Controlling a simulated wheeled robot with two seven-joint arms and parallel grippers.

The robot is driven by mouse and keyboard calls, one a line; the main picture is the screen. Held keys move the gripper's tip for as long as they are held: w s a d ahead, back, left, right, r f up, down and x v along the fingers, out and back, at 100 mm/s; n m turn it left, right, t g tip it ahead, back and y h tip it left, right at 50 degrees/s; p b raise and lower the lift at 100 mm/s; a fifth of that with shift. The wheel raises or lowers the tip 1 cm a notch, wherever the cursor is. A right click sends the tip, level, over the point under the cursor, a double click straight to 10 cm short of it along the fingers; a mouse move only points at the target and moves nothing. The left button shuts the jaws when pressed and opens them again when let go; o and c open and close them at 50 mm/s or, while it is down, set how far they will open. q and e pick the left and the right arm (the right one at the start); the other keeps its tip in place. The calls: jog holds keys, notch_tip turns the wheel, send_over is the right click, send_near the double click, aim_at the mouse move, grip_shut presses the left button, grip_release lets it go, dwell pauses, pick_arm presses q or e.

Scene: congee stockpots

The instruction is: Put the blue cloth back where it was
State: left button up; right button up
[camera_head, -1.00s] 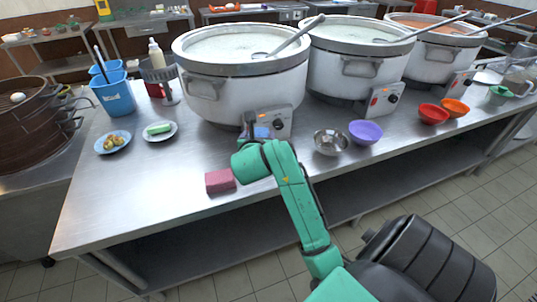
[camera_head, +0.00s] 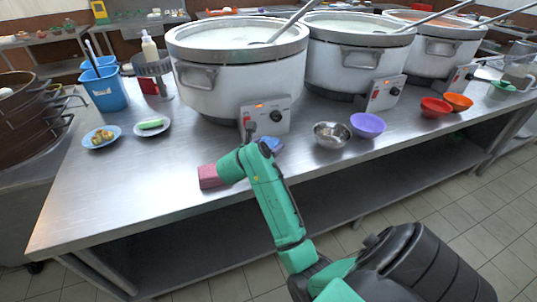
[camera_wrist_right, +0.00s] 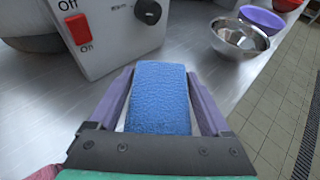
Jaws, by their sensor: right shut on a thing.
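The blue cloth (camera_wrist_right: 160,98) is a thick, folded, textured block between the two fingers of my right gripper (camera_wrist_right: 158,76) in the right wrist view. The gripper is shut on it. In the head view, only a small part of the cloth (camera_head: 272,143) shows past my green right arm. It is held in front of the control box of the left stockpot, toward the table's front edge. I cannot tell whether it touches the table. My left gripper is not in view.
The control box (camera_head: 266,116) of the left stockpot (camera_head: 235,85) is close behind. A steel bowl (camera_head: 332,134) and a purple bowl (camera_head: 367,125) stand to the right. A pink block (camera_head: 209,177) lies left of the arm. Bare steel table (camera_head: 120,190) spreads left.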

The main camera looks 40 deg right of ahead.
notch_tip(320, 180, down, 4)
jog(key=shift+f, duration=0.15)
jog(key=shift+f, duration=0.1)
jog(key=o, duration=1.1)
jog(key=shift+r, duration=0.25)
jog(key=b+v, duration=0.1)
jog(key=v, duration=1.1)
